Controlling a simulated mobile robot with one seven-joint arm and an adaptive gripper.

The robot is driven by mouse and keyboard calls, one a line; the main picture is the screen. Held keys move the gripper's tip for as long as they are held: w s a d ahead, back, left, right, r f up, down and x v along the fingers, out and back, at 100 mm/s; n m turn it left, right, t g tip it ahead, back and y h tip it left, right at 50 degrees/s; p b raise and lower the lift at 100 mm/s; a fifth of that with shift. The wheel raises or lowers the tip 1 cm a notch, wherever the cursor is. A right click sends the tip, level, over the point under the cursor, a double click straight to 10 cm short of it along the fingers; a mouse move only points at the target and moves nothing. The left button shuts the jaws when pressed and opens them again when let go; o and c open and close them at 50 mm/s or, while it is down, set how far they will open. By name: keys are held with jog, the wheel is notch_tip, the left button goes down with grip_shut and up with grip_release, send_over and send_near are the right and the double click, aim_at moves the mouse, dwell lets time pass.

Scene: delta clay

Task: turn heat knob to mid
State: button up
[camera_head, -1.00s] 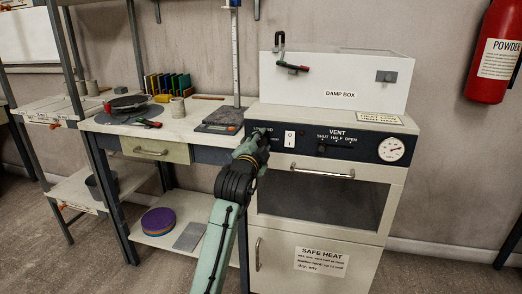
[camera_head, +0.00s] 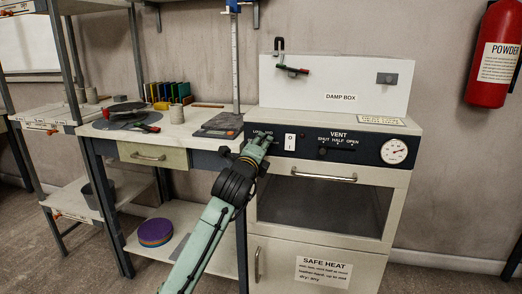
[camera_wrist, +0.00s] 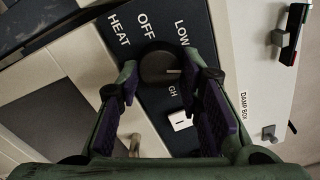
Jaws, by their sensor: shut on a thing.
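The heat knob (camera_wrist: 158,65) is a dark round dial on the black oven panel (camera_wrist: 150,108). In the wrist view its pale pointer mark aims right, between the LOW label (camera_wrist: 182,34) and a partly covered label ending in GH (camera_wrist: 172,91). The OFF label (camera_wrist: 146,24) and HEAT label (camera_wrist: 119,30) are above it in that view. My gripper (camera_wrist: 162,70) is shut on the knob, with one finger on each side. Its right finger hides whatever is printed beside the pointer. In the head view, my gripper (camera_head: 258,146) covers the knob at the panel's left end.
A white rocker switch (camera_head: 290,141) is just right of my gripper, followed by the vent knob (camera_head: 323,151) and a dial gauge (camera_head: 394,151). The oven door handle (camera_head: 323,176) projects below. A scale (camera_head: 220,125) sits on the bench to the left.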

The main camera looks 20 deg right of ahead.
jog(key=shift+f+m, duration=0.1)
jog(key=shift+m, duration=0.5)
jog(key=o, duration=1.2)
jog(key=shift+c, duration=0.2)
jog(key=v, duration=1.2)
